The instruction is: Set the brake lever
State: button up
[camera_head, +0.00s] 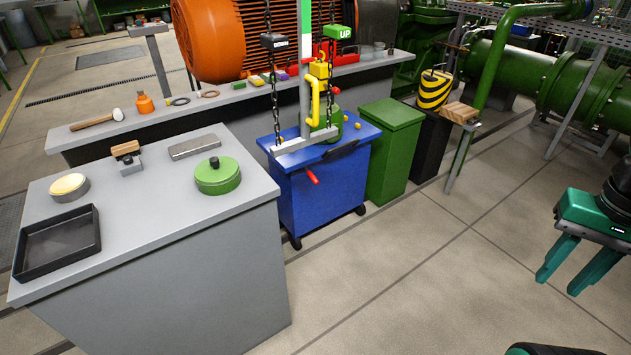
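A small red lever (312,177) sticks out at an angle from the upper front of a blue wheeled cart (325,200); it looks like the brake lever, but no label shows. My gripper (557,288) is at the right edge of the head view, over bare floor. Its two green fingers point down and to the left, are apart, and have nothing between them. It is well to the right of the cart and touches nothing.
A grey workbench (230,195) with a black tray (90,240) and green round tin (217,180) stands left of the cart. A green bin (395,150) stands right of it. Chains with a crossbar (305,140) hang before the cart. Floor (420,270) between gripper and cart is clear.

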aim_at(314, 179)
jog(key=i, duration=1)
